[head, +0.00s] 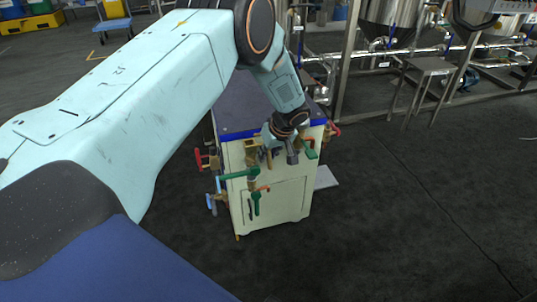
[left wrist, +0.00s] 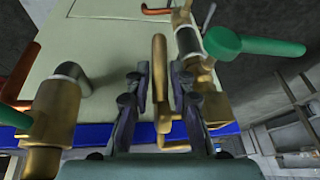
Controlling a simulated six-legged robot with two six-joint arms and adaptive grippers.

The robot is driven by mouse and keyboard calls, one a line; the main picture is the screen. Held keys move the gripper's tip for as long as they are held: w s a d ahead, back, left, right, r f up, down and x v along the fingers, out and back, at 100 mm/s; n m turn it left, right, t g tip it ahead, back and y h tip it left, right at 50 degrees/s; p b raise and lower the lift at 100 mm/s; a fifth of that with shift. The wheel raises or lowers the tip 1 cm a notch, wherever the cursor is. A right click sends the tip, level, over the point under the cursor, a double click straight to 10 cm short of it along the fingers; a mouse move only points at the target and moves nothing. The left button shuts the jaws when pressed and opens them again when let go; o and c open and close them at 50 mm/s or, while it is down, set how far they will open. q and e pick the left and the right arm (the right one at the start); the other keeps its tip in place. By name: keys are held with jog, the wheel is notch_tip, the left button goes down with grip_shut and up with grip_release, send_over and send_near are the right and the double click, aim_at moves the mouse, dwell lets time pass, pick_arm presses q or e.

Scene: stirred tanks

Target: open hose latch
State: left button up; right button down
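A brass lever (left wrist: 160,85), which looks like the hose latch, stands between the two fingers of my left gripper (left wrist: 160,76) in the left wrist view. The fingers are apart, one on each side of it, with narrow gaps showing. Its lower end bends to the right near the gripper's palm. In the head view my left gripper (head: 279,155) reaches down to the front upper edge of a cream cabinet (head: 278,200) with a blue-edged top. The arm and gripper partly hide the fittings there. My right gripper does not show.
Brass fittings flank the gripper closely: one with a grey elbow (left wrist: 50,115) on the left, one with a green-handled valve (left wrist: 222,43) on the right. Red-handled (head: 200,160) and green-handled valves (head: 255,203) stick out from the cabinet. A metal stool (head: 430,66) stands behind; the right floor is clear.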

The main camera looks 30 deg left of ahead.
pick_arm(q)
grip_shut()
dwell(0.5)
